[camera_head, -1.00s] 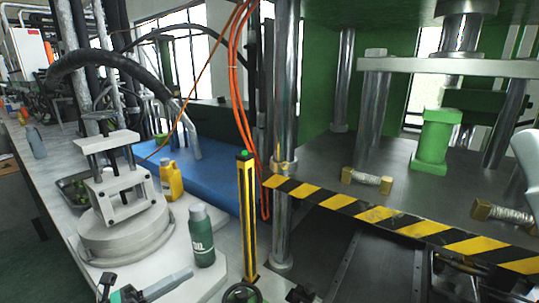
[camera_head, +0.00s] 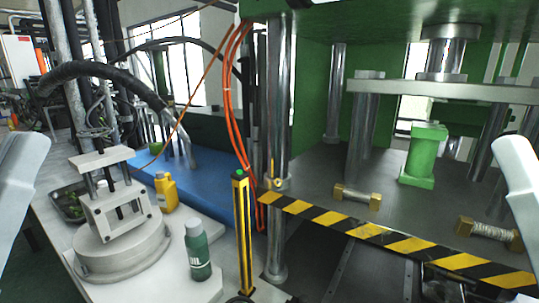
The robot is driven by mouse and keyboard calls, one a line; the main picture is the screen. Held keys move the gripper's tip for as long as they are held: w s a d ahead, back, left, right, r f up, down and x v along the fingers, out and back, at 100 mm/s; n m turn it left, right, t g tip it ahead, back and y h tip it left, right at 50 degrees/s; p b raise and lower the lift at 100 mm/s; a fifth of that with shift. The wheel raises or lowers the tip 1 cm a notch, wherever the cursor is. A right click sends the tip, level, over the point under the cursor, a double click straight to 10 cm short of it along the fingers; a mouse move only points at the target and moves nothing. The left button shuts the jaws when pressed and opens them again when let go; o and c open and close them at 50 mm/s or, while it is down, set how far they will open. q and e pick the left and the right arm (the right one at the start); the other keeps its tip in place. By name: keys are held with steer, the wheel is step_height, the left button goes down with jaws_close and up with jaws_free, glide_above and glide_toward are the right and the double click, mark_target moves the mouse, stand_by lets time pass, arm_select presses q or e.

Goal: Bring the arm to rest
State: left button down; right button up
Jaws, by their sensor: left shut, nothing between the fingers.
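A white link of my left arm (camera_head: 18,185) stands along the left edge of the head view, in front of the bench. A white link of my right arm (camera_head: 520,180) stands along the right edge, in front of the press. I see no fingers of either gripper in this view; both gripper ends lie outside the picture or are hidden.
The white bench (camera_head: 50,225) holds a clamp fixture (camera_head: 122,245), a yellow bottle (camera_head: 166,191) and a green bottle (camera_head: 197,252). A yellow post (camera_head: 243,235) and a striped barrier (camera_head: 380,235) front the press, where a green block (camera_head: 424,155) stands.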

step_height(320, 180, up, 37)
steer(key=p, duration=3.3)
steer(key=shift+r+p, duration=0.15)
steer(key=shift+p, duration=0.25)
steer(key=shift+s, duration=0.1)
